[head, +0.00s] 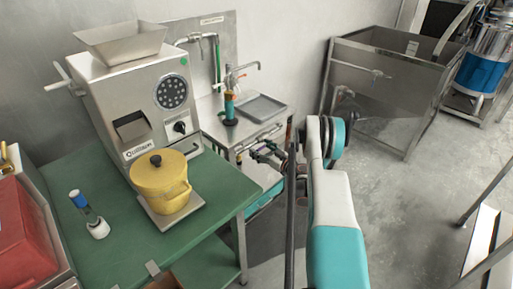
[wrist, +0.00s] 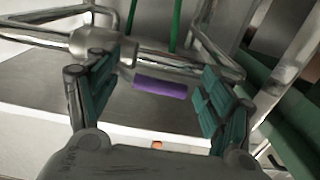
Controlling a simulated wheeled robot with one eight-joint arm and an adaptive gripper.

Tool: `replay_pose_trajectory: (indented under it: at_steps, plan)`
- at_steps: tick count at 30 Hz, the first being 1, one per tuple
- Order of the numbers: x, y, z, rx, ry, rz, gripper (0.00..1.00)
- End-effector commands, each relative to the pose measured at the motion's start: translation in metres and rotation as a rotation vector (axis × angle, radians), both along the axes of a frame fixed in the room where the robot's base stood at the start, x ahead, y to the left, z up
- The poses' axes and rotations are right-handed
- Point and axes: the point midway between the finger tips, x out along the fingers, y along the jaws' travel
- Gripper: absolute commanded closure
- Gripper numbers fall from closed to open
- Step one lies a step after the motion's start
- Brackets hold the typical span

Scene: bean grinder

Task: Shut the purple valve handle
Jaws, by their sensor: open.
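The purple valve handle (wrist: 160,88) shows in the wrist view as a short purple cylinder near the picture's middle. It lies between and beyond the two teal-padded fingers of my gripper (wrist: 158,70). The fingers stand apart, with a visible gap on each side of the handle, so neither clearly touches it. A grey metal pipe fitting (wrist: 92,42) is behind the left finger. In the head view my gripper (head: 266,152) is at the front of the steel sink table, and the handle is too small there to make out surely.
The green table (head: 95,215) with the grinder (head: 140,100) and yellow pot (head: 160,182) stands left of my arm. The steel sink table (head: 215,125) holds a tray (head: 262,107). A large steel basin (head: 375,85) stands at the back right.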

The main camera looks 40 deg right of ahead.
Motion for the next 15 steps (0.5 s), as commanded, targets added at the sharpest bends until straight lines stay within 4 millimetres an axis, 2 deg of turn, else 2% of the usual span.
replay_pose_trajectory:
  at_steps: [5, 13, 15]
  plan:
    - [0.0, 0.0001, 0.0001, 0.0, 0.0, 0.0, 0.28]
    - [0.0001, 0.0001, 0.0001, 0.0, 0.0, 0.0, 0.89]
    - [0.0002, 0.0, 0.0002, 0.001, 0.0, 0.0, 0.92]
